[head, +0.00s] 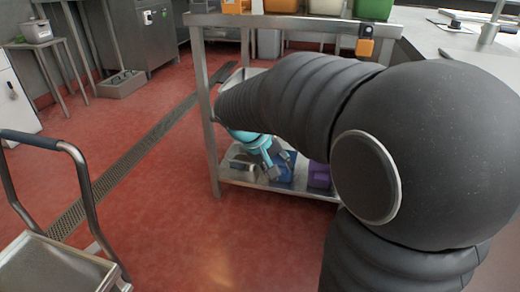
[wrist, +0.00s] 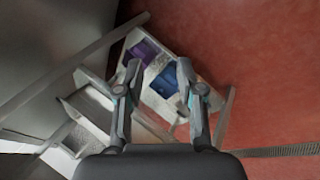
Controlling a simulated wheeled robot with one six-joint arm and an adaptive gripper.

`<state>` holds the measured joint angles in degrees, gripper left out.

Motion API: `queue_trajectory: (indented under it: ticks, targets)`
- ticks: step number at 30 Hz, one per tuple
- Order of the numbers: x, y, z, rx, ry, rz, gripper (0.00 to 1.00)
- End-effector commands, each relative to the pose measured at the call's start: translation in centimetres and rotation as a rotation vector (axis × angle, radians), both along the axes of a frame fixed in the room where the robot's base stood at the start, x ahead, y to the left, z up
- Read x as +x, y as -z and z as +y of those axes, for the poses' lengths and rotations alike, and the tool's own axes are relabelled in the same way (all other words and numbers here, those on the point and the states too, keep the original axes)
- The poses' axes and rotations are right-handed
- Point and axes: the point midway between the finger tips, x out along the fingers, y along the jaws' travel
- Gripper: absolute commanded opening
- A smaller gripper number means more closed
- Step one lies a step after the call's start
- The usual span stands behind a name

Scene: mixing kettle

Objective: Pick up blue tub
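The blue tub (head: 282,182) stands on the lower shelf of a metal cart, between a metal pan and a purple tub. My gripper and arm hide part of it in the head view. The blue tub also shows in the wrist view (wrist: 166,82), between and beyond my two fingers. My gripper (head: 282,165) is at the lower shelf, just above or in front of the blue tub. In the wrist view my gripper (wrist: 158,70) has its fingers spread wide with nothing held between them. I cannot tell whether a finger touches the tub.
The purple tub (head: 319,175) is close on the right and the metal pan (head: 240,163) on the left. The cart's post (head: 206,110) and upper shelf (head: 235,19) frame the space. A trolley (head: 55,268) stands at lower left. Red floor between is clear.

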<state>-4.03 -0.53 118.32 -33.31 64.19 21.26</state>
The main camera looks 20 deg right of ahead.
Motion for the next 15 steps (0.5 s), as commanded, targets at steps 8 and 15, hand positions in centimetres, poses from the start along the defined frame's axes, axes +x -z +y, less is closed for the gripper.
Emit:
queue_trajectory:
  ticks: [8,15]
  targets:
    - [8.0,3.6,-2.1,-0.229,0.017,0.088,0.38]
    - [14.4,8.0,-3.1,-0.434,0.008,0.117,0.38]
